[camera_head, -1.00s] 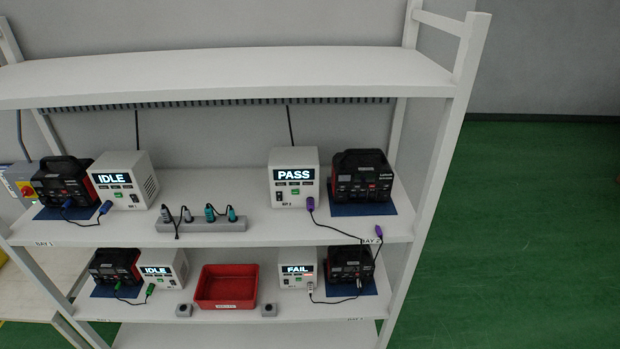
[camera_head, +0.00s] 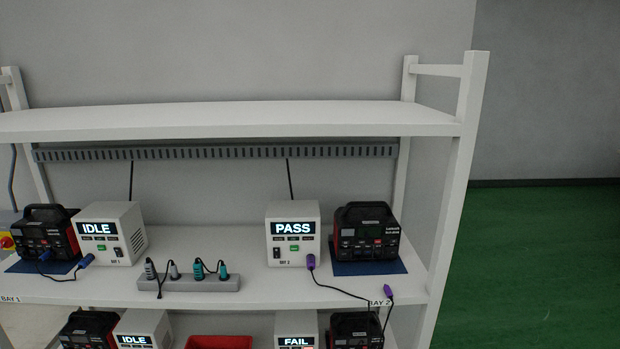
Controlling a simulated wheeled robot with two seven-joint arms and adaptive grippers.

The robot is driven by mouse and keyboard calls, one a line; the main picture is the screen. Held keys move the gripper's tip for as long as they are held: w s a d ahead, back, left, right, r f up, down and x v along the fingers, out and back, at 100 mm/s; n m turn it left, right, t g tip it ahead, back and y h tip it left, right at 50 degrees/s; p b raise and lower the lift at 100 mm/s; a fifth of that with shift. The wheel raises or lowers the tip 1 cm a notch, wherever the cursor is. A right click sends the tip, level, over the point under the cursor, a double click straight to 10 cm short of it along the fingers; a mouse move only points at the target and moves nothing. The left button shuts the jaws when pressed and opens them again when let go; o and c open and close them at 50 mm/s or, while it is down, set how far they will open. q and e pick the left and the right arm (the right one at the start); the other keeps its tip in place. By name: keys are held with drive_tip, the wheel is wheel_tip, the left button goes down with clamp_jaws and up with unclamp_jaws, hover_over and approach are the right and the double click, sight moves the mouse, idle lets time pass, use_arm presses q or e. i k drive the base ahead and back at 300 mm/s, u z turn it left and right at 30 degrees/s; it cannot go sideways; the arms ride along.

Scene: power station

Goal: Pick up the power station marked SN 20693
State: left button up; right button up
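Black and red power stations stand on a white shelf rack, each beside a white tester box. One (camera_head: 46,234) is at the upper left by a tester reading IDLE (camera_head: 110,233). Another (camera_head: 366,235) is at the upper right on a blue mat by a tester reading PASS (camera_head: 293,233). On the lower shelf, one (camera_head: 88,331) is by a second IDLE tester (camera_head: 143,330) and one (camera_head: 356,331) is by a tester reading FAIL (camera_head: 296,330); the frame's bottom edge cuts them off. I cannot read any serial number. Neither gripper is in view.
A grey strip with several plugs (camera_head: 188,284) lies mid-shelf. A purple-ended cable (camera_head: 311,262) hangs near BAY 2. A red bin (camera_head: 218,342) is partly visible below. The top shelf (camera_head: 230,120) is empty. Green floor (camera_head: 545,270) is clear at right.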

sight(362, 226)
drive_tip(key=u, duration=3.85)
drive_tip(key=k, duration=2.55)
drive_tip(key=z, duration=0.5)
